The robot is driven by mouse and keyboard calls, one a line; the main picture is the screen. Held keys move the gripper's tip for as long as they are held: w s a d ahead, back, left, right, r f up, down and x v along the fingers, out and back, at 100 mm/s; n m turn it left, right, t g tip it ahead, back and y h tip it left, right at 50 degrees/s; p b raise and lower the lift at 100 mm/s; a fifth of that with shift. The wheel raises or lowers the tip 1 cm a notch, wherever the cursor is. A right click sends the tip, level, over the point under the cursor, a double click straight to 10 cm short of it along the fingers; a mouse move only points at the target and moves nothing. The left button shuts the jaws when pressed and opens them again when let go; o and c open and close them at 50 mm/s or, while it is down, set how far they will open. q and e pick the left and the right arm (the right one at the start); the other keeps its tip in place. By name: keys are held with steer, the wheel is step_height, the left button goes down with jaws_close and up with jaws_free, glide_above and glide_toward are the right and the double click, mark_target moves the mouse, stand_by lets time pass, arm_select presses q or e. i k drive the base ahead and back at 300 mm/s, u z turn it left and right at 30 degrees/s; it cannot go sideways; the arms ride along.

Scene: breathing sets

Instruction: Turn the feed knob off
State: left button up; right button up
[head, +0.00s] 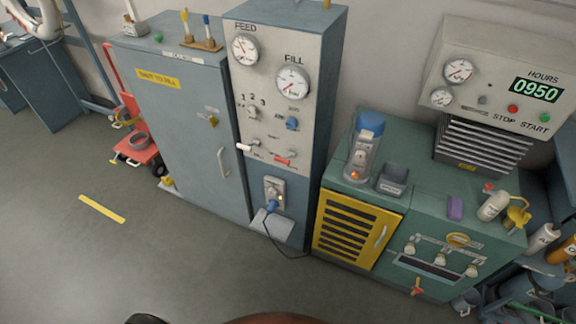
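A tall grey-blue cabinet with a pale control panel (270,105) stands at the centre of the head view. A gauge marked FEED (245,50) is at its upper left, with a gauge marked FILL (293,82) to the right. Below are a pale selector knob (253,111) marked 1, 2, 3 and a blue knob (292,123) with a small unreadable label. Lower down are a white-tipped lever (243,147) and a red lever (283,161). I cannot tell which control is the feed knob or its setting. Neither of my grippers shows.
A blue plug (271,206) with a black cord sits in the outlet below the panel. A grey locker (180,130) stands left, a green bench unit (430,200) with a yellow louvred door (352,232) right. Open floor (170,265) lies in front.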

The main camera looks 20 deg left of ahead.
mark_target(252, 110)
steer(key=u, duration=2.6)
steer(key=i, duration=3.2)
steer(key=z, duration=2.75)
